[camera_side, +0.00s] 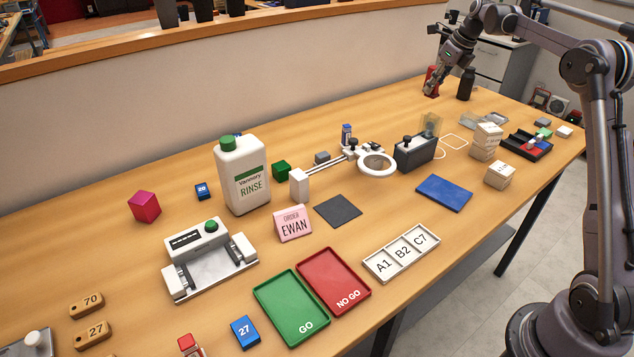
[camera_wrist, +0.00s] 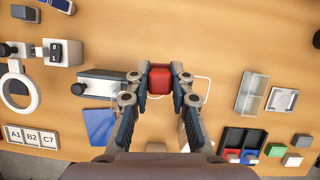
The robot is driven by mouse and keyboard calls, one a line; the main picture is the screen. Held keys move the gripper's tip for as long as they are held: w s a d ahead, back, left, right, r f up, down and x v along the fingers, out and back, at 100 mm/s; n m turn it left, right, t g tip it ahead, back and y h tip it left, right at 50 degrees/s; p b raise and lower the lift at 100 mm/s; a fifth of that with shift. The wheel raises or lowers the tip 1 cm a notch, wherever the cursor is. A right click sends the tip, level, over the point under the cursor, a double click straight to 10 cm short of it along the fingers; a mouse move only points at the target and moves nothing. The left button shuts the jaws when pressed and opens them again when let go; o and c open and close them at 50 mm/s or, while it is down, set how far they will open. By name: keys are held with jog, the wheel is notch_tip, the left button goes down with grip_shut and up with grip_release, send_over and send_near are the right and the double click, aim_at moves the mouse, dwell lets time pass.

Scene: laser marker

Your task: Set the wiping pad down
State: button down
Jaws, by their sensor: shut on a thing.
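The wiping pad looks to be the red, block-like thing (camera_wrist: 160,80) held between my fingertips in the wrist view. In the side view the red thing (camera_side: 431,76) shows at the far back of the table, partly covered by my fingers. My gripper (camera_side: 433,84) points down there and is shut on it; it also shows in the wrist view (camera_wrist: 160,83). I cannot tell whether the pad's underside touches the table. A white outline (camera_side: 455,141) is drawn on the tabletop nearer the camera, with nothing standing in its visible part.
A black bottle (camera_side: 466,84) stands right beside my gripper. A flat blue mat (camera_side: 444,193) lies in front. Table around the gripper's left is clear.

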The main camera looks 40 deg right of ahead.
jog(key=a+n+y, duration=0.2)
jog(key=a+n, duration=0.2)
jog(key=a, duration=2.1)
jog(key=s+a+n+g, duration=0.1)
jog(key=s+a+n, duration=0.45)
jog(key=a, duration=1.05)
jog(key=shift+m+y, duration=0.4)
jog(key=shift+m, duration=0.45)
jog(key=shift+s+a+f, duration=0.1)
jog(key=shift+s+f, duration=0.2)
jog(key=shift+f, duration=2.25)
jog(key=shift+s+a+f, duration=0.1)
jog(key=shift+s+f, duration=0.15)
jog(key=shift+f, duration=2.35)
jog(key=shift+s+f, duration=0.3)
jog(key=shift+f, duration=2.25)
jog(key=shift+f, duration=0.1)
jog(key=c, duration=1.2)
grip_release()
